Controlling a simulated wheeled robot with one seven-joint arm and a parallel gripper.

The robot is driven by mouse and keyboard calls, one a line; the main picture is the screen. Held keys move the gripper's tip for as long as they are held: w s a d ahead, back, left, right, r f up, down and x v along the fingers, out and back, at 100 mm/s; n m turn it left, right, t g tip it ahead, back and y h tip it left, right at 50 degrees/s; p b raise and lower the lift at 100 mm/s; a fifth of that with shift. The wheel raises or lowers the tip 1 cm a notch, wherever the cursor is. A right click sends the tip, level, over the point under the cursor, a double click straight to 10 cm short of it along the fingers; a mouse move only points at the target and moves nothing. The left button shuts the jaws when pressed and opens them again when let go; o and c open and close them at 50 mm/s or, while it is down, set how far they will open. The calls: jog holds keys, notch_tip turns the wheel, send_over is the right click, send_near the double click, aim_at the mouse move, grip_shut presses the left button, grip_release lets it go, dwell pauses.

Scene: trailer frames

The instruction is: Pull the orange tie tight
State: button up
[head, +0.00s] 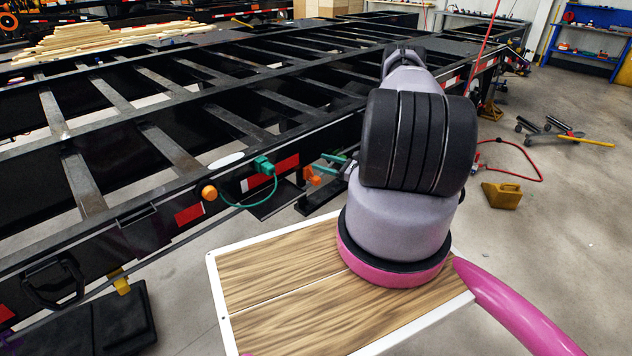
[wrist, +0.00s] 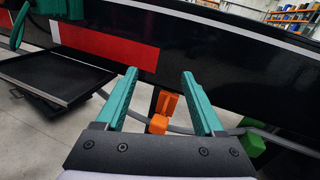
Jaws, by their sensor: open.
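The orange tie (wrist: 167,104) shows in the wrist view as a small blocky piece, with another orange block just below it, by a grey line under the trailer's side rail. In the head view the orange tie (head: 313,176) is a small patch beside my fingers. My gripper (wrist: 160,78) has two teal fingers, spread apart and empty. In the wrist view the orange tie appears in the gap between them. I cannot tell how far past the fingertips it is. In the head view my gripper (head: 337,160) is partly hidden by my own arm.
The black trailer frame (head: 150,200) runs diagonally, with red-and-white reflectors. A green connector (head: 263,165) with a cable and an orange round lamp (head: 209,192) sit on its rail. A green block (wrist: 253,143) is at the wrist view's right.

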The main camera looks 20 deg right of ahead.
aim_at(319, 182)
jog(key=s+d+f+m+t+h, duration=0.25)
jog(key=s+f+m+h, duration=0.2)
jog(key=f, duration=0.65)
jog(key=x, duration=1)
grip_shut()
dwell(0.6)
